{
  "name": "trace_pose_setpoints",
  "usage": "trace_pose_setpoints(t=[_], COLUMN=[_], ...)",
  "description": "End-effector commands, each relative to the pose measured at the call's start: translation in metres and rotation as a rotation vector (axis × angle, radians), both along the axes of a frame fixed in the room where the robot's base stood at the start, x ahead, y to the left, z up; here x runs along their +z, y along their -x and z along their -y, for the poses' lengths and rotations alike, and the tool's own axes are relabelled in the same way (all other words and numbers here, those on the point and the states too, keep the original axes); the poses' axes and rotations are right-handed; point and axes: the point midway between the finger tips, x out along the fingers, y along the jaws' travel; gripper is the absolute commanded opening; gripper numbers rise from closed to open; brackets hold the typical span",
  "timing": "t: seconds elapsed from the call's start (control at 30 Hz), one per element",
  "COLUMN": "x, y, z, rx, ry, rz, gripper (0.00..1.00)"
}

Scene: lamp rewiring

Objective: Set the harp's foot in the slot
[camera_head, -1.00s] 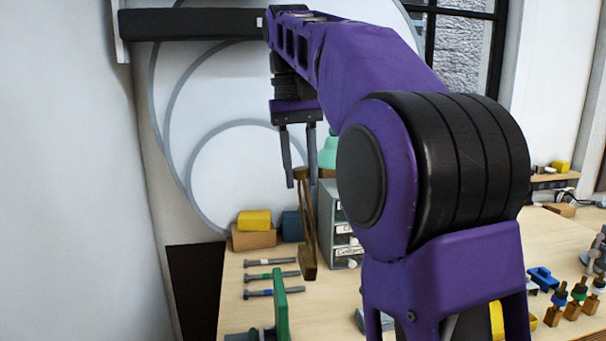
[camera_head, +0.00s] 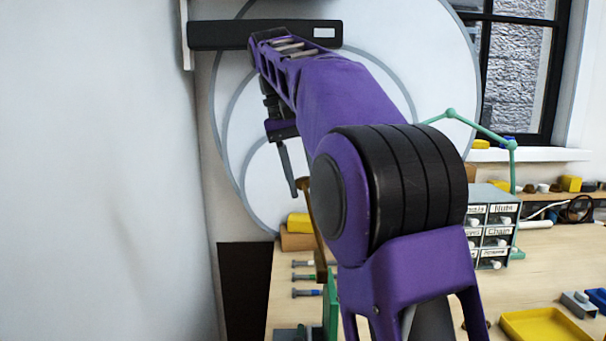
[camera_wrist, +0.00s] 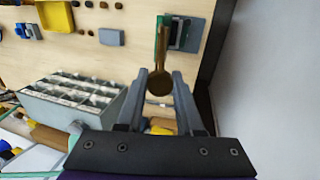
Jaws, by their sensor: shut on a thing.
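My gripper (camera_wrist: 160,74) is shut on the harp, a brown, brass-coloured bar (camera_head: 313,225). The harp hangs down, slightly tilted, in the head view, with its thicker foot (camera_head: 321,272) lowest. In the wrist view the harp (camera_wrist: 160,83) shows its round end between my fingers. In the head view one finger (camera_head: 286,168) shows; my arm hides the other. A green upright plate (camera_head: 331,305) stands by the foot in the picture; it also shows in the wrist view (camera_wrist: 160,32), beside a grey block (camera_wrist: 186,35). I cannot make out the slot or whether the foot touches anything.
Several bolts (camera_head: 307,293) lie left of the green plate. A yellow block (camera_head: 299,223) sits behind. A grey drawer cabinet (camera_head: 492,235) and a yellow tray (camera_head: 545,325) are on the right. The bench's middle right is mostly clear.

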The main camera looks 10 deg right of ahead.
Motion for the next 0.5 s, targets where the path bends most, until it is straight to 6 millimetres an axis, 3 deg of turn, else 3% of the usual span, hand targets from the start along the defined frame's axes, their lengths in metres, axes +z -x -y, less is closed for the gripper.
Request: trace_pose_setpoints(t=[0.5], x=[-0.03], y=[0.001], z=[0.0], rx=[-0.001], ry=[0.0], rz=[0.001], gripper=[0.0])
